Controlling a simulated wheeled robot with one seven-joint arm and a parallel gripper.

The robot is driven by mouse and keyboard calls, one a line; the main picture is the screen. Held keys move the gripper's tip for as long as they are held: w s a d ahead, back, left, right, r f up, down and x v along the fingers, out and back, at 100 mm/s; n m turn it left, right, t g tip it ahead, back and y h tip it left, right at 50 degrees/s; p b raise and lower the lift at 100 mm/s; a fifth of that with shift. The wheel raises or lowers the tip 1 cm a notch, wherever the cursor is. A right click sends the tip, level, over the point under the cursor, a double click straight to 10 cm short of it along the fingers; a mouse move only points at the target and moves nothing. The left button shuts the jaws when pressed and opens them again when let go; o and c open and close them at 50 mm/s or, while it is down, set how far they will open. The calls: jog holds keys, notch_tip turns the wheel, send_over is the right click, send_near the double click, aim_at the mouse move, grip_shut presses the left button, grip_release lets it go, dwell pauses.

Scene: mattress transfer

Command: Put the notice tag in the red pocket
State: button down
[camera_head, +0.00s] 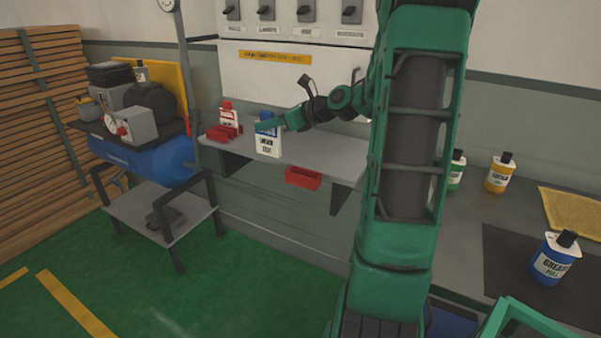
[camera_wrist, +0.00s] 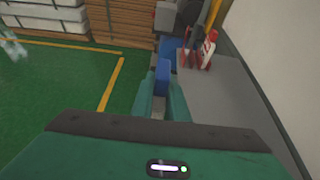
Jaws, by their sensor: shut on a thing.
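My gripper (camera_head: 268,125) is shut on a tag with a blue top and a white lower part (camera_head: 268,147), which hangs upright over the grey shelf (camera_head: 325,156). I cannot tell whether the tag touches the shelf. In the wrist view, the blue top of the tag (camera_wrist: 163,70) sits between the green fingers; its lower part is hidden. A red pocket (camera_head: 303,178) is on the shelf's front edge, to the right of and below the tag. A second red holder (camera_head: 222,132) with a red and white tag (camera_head: 229,115) stands at the shelf's left end.
A blue compressor (camera_head: 150,160) and a low grey table (camera_head: 160,212) are left of the shelf. Green, yellow and blue bottles stand on the right counter, including a blue grease bottle (camera_head: 554,259). A wall panel with switches (camera_head: 306,12) is above. Green floor in front is clear.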

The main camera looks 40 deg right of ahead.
jog(key=s+d+f, duration=0.6)
jog(key=d+f, duration=0.2)
jog(key=f, duration=0.2)
jog(key=shift+s+f, duration=0.2)
jog(key=shift+s, duration=0.1)
jog(key=shift+d+f, duration=0.1)
jog(key=shift+f, duration=0.05)
jog(key=c, duration=1.7)
grip_release()
